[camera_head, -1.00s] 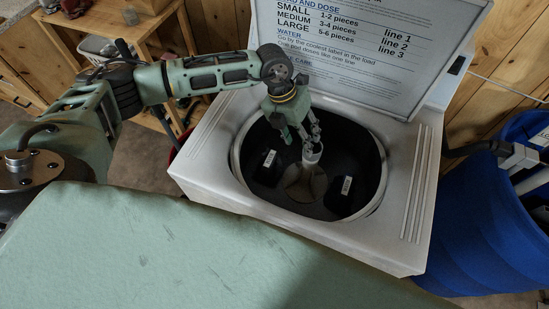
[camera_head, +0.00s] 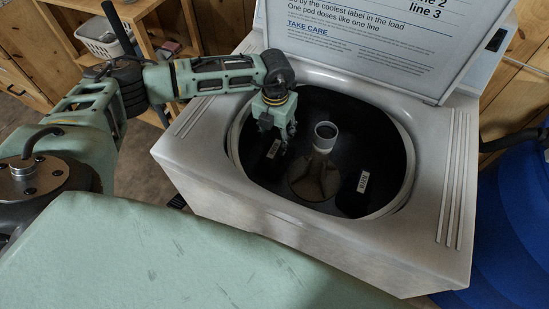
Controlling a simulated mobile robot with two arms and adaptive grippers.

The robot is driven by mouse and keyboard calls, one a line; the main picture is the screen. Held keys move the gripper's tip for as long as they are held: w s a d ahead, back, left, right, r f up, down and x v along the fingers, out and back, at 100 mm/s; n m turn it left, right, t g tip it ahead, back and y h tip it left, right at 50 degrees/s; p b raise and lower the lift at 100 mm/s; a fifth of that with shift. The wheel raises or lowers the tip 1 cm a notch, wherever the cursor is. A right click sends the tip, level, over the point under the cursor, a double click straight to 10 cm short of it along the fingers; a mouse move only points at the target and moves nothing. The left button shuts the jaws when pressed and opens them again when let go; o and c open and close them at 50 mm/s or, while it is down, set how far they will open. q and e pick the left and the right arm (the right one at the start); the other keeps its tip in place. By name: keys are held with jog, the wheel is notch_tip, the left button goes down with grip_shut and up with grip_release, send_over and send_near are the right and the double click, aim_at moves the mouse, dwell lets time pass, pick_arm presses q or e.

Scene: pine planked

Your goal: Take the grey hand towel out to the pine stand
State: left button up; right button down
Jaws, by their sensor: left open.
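My left gripper (camera_head: 279,143) is open and reaches down into the drum of the white top-loading washer (camera_head: 215,178), at the left of the central agitator (camera_head: 318,165). Another dark piece with a white label (camera_head: 355,198) lies at the right of the agitator. A pine stand (camera_head: 165,42) with shelves is at the upper left. My right gripper is out of view.
The washer's lid (camera_head: 370,45) stands open with printed instructions. The drum rim surrounds my gripper. A blue barrel (camera_head: 520,215) stands at the right. A white basket (camera_head: 103,38) sits on the pine stand.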

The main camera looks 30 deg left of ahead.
aim_at(274, 148)
pick_arm(q)
notch_tip(274, 148, down, 6)
jog(key=shift+r+p, duration=0.1)
jog(key=shift+p, duration=0.45)
jog(key=shift+a, duration=0.1)
grip_shut()
